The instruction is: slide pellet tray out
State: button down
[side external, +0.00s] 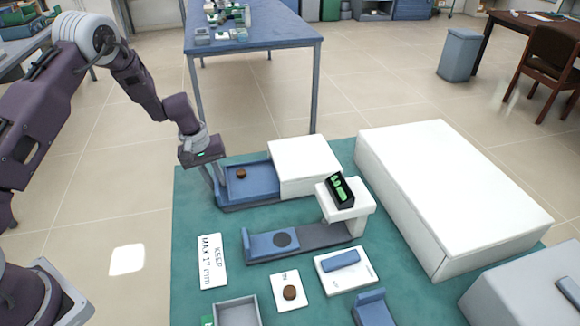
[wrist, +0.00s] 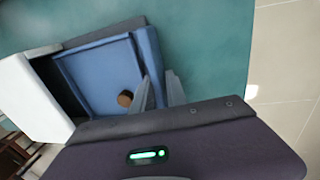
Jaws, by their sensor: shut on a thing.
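The blue pellet tray (side external: 262,172) extends left out of a white housing (side external: 304,160) at the back of the green mat. A brown round pellet (side external: 241,173) lies in it. My gripper (side external: 216,198) is at the tray's outer left end, fingers pointing down. In the wrist view the tray (wrist: 85,68) shows with the pellet (wrist: 125,98) near its outer end. My gripper (wrist: 159,77) has one finger on each side of the tray's end wall and is shut on it. The fingertips' contact is partly hidden.
A gauge with a green display (side external: 341,188) stands in front of the housing. A long white box (side external: 450,190) is at right. A label card (side external: 212,261), a brown disc on a card (side external: 289,292) and a grey bin (side external: 236,312) lie in front.

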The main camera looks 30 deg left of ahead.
jog(key=shift+s+a+f, duration=0.25)
jog(key=shift+s+a, duration=0.3)
jog(key=shift+s, duration=0.3)
jog(key=c, duration=1.7)
grip_release()
jog(key=r, duration=0.7)
jog(key=shift+w+r, duration=0.15)
jog(key=shift+w, duration=0.15)
jog(key=s+d+r+m+t, duration=0.1)
jog(key=s+d+r+m, duration=0.2)
jog(key=r, duration=0.4)
jog(key=s+d+r, duration=0.3)
jog(key=s+r, duration=0.2)
jog(key=r, duration=0.2)
jog(key=s+d+r+m+t, duration=0.1)
jog(key=s+d+r+m, duration=0.2)
jog(key=r, duration=0.4)
jog(key=s+r+m, duration=0.1)
jog(key=s, duration=0.6)
jog(key=s+d+r+m+t+y, duration=0.1)
jog(key=s, duration=0.6)
jog(key=s+d+r+m+t, duration=0.1)
jog(key=s, duration=0.6)
jog(key=shift+r, duration=0.3)
